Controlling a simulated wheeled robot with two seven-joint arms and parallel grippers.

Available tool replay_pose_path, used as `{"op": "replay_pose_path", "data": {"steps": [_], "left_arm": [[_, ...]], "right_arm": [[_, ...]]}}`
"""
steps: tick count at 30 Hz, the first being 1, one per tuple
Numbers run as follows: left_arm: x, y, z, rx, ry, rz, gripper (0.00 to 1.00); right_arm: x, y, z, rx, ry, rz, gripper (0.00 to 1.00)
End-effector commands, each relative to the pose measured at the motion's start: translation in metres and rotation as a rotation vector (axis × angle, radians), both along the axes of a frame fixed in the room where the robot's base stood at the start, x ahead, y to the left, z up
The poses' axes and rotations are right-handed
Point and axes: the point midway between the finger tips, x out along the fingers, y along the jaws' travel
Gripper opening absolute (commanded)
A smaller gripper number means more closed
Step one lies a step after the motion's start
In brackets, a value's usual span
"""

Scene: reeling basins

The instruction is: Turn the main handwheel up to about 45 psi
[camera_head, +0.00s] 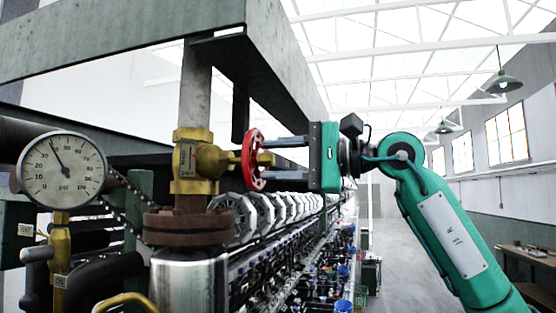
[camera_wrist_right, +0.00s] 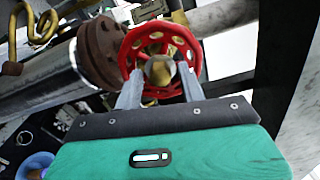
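The red main handwheel (camera_head: 253,160) sits on a brass valve (camera_head: 192,160) on the vertical pipe. Its round face with holes shows in the right wrist view (camera_wrist_right: 158,37). My right gripper (camera_head: 268,157) comes from the right with its fingers spread apart at the wheel's face. In the right wrist view my right gripper's fingertips (camera_wrist_right: 160,82) lie over the wheel on either side of its hub; I cannot tell whether they touch it. The round pressure gauge (camera_head: 62,185) is at the left, its needle pointing up and slightly left. My left gripper is not in view.
A rusty flange (camera_head: 188,228) and a shiny metal cylinder (camera_head: 190,280) stand below the valve. A grey-green beam (camera_head: 120,42) runs overhead. A long row of reeling machinery (camera_head: 300,240) recedes behind the wheel. Open floor (camera_head: 402,240) lies to the right.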

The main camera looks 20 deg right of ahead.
Motion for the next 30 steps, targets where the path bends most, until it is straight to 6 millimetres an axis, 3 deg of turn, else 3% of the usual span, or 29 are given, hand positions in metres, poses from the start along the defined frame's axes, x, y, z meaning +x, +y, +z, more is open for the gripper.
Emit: {"op": "replay_pose_path", "data": {"steps": [15,30], "left_arm": [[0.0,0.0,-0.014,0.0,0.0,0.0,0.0],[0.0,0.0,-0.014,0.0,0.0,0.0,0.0]], "right_arm": [[-0.037,-0.055,-0.001,0.001,0.0,-0.002,0.4],[-0.039,-0.057,0.0,0.0,0.0,0.0,0.4]]}}
